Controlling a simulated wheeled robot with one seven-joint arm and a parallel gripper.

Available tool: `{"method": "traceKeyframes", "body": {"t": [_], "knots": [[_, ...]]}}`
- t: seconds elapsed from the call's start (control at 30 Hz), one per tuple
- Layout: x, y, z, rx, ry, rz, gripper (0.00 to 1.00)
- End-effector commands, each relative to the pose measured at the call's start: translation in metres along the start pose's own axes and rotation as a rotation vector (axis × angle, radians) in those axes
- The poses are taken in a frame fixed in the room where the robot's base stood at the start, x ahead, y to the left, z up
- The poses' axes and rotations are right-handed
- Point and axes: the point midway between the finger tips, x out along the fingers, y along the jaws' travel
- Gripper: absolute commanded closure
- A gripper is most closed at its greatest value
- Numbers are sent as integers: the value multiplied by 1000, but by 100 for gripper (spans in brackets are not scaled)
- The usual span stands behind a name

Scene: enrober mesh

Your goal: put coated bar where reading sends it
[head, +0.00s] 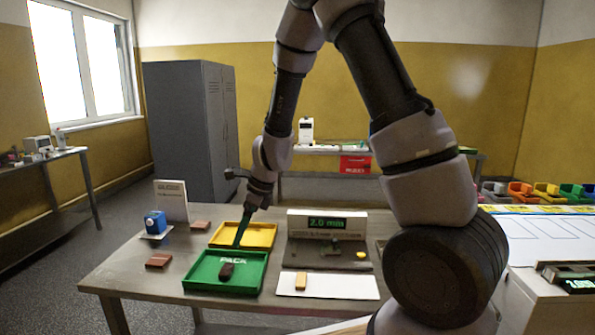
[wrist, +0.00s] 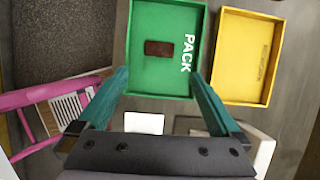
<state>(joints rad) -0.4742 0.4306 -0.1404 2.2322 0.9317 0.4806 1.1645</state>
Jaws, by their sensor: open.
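A dark brown coated bar (head: 226,271) lies flat inside the green PACK tray (head: 222,290); in the wrist view the bar (wrist: 159,48) is on the floor of the tray (wrist: 138,85), apart from its walls. My gripper (head: 238,243) is above the trays in the head view. In the wrist view its teal fingers (wrist: 160,75) are spread wide with nothing between them. A yellow tray (head: 262,225) stands behind the green one; its lettering in the wrist view (wrist: 268,12) is too small to read. The gauge display (head: 324,223) reads 2.0 mm.
A lighter brown bar (head: 301,281) lies on a white mat (head: 343,286). Two reddish-brown bars (head: 159,261) (head: 200,225) lie left of the trays. A blue device (head: 155,221) and upright sign (head: 171,201) stand at the left.

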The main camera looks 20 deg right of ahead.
Motion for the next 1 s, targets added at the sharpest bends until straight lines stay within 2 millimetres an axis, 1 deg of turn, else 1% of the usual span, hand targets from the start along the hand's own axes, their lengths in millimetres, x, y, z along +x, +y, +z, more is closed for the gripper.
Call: {"method": "traceKeyframes", "body": {"t": [0.07, 0.13, 0.17, 0.2, 0.27, 0.3, 0.37, 0.4, 0.47, 0.5, 0.57, 0.6, 0.7, 0.8, 0.9, 1.0], "knots": [[-21, -3, 4, -55, -22, -15, 0], [-49, -4, 6, -145, -47, -34, 0], [-64, -4, 7, -196, -58, -46, 0], [-86, -4, 8, -270, -72, -65, 0], [-120, -1, 6, -392, -85, -96, 0], [-142, 2, 3, -478, -88, -119, 0], [-173, 8, -3, -602, -85, -155, 0], [-193, 12, -7, -682, -79, -181, 0], [-220, 21, -16, -804, -58, -218, 0], [-238, 27, -22, -885, -39, -243, 0], [-263, 38, -34, -1002, -2, -280, 0], [-278, 45, -42, -1078, 30, -305, 0], [-311, 65, -63, -1259, 125, -352, 0], [-335, 84, -83, -1406, 229, -380, 0], [-350, 98, -98, -1512, 319, -389, 0], [-358, 107, -108, -1574, 379, -390, 0]]}}
